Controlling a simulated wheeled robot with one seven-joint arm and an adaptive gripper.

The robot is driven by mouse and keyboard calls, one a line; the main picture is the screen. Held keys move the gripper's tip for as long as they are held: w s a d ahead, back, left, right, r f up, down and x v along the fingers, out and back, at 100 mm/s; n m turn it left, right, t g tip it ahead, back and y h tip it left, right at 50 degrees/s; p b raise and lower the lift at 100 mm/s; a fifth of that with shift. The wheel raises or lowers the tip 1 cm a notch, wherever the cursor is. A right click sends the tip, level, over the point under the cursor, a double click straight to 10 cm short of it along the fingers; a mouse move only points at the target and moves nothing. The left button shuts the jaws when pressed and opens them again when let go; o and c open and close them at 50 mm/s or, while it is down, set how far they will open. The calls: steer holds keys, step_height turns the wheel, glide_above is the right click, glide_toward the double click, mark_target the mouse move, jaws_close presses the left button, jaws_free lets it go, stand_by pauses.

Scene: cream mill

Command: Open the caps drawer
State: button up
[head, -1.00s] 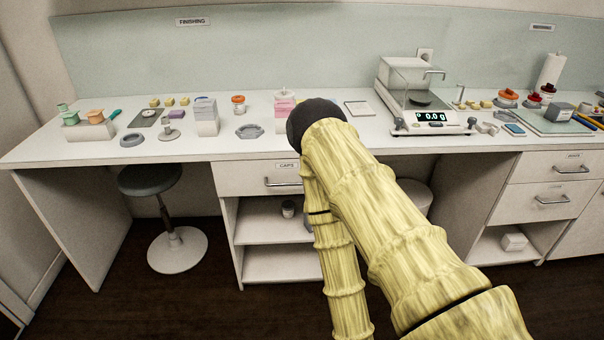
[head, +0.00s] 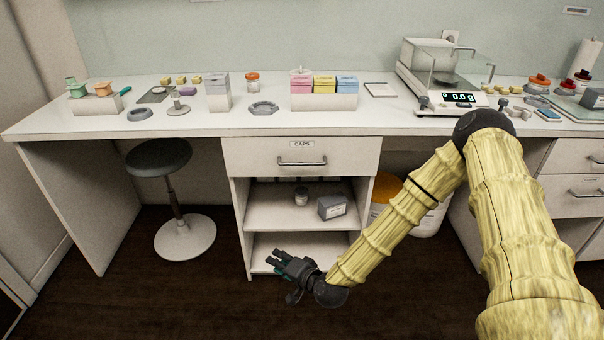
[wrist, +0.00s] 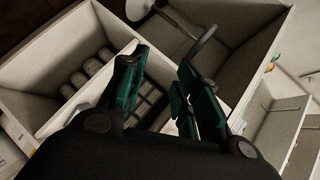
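The caps drawer (head: 345,157) is the white front under the bench top, with a CAPS label and a metal bar handle (head: 302,162). It is shut, flush with the unit. My gripper (head: 274,259) is low in front of the open shelves below the drawer, well under the handle and apart from it. In the wrist view its dark teal-padded fingers (wrist: 163,82) stand apart with nothing held between them. I cannot clearly make out the caps drawer's handle in the wrist view.
Open shelves below hold a small jar (head: 301,197) and a grey box (head: 332,206). A stool (head: 160,158) stands left; an orange-and-white bucket (head: 383,190) is behind my arm. The bench top carries a pastel box row (head: 325,102) and a scale (head: 455,100). Floor in front is clear.

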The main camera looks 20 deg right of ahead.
steer(key=w+d+r+m+t+h+b, duration=0.1)
steer(key=w+d+r+m+t+b, duration=0.3)
steer(key=w+d+r, duration=0.5)
steer(key=m+t+h, duration=0.2)
steer(key=t, duration=0.2)
glide_toward(302, 164)
steer(key=x, duration=1)
steer(key=shift+w+d+f, duration=0.1)
steer(key=shift+w+f, duration=0.05)
steer(key=shift+w, duration=0.1)
jaws_close()
